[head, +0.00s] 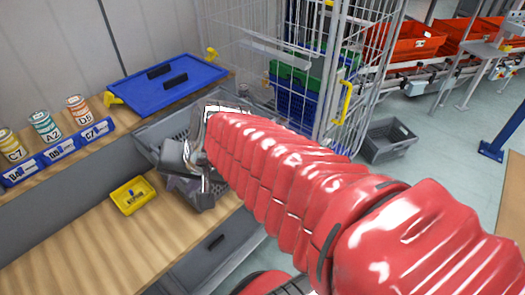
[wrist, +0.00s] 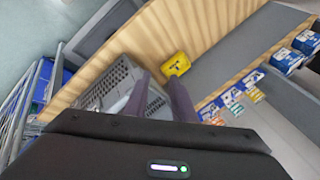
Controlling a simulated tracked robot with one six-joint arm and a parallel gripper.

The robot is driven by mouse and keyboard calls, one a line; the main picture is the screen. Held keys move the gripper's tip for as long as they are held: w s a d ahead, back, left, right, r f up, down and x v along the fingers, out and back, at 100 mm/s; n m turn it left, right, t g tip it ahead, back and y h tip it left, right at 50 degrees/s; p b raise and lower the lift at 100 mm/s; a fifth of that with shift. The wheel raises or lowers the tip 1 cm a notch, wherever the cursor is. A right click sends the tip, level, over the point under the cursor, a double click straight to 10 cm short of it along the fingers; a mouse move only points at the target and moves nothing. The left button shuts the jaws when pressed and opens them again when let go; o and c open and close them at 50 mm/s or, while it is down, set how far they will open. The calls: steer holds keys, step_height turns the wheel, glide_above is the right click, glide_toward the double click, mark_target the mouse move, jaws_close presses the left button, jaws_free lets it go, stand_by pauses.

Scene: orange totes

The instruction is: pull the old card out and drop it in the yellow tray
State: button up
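The yellow tray (head: 132,195) lies on the wooden bench in front of the blue bins; in the wrist view (wrist: 176,64) it is just beyond my right finger. Blue bins (head: 60,151) stand in a row at the left, with white printed cards on their fronts; the cards also show in the wrist view (wrist: 231,97). Which card is the old one, I cannot tell. My gripper (wrist: 160,76) has its two dark fingers apart with nothing seen between them. In the head view it is over the grey crate (head: 160,129), partly hidden by my arm.
Labelled cans (head: 43,126) stand behind the bins. A blue lid (head: 165,84) lies on the upper shelf. A wire cage trolley (head: 345,60) with stacked crates stands behind my arm. A grey crate (head: 388,139) is on the floor. The bench front left is bare.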

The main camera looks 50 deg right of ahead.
steer(key=w+d+f+m+t, duration=0.2)
steer(key=w+d+m, duration=0.2)
steer(key=d+m, duration=0.7)
steer(key=s+d+f+m+t, duration=0.1)
steer(key=s+d+f+m, duration=0.1)
steer(key=d+m, duration=0.4)
steer(key=s+d+f+m+t+h, duration=0.1)
steer(key=s+d+f+m, duration=0.1)
steer(key=d+m, duration=0.4)
steer(key=s+m, duration=0.1)
steer(key=m, duration=0.3)
steer(key=shift+s+d+f+h, duration=0.25)
steer(key=shift+d+f+h, duration=0.05)
steer(key=shift+f, duration=0.1)
steer(key=x, duration=0.7)
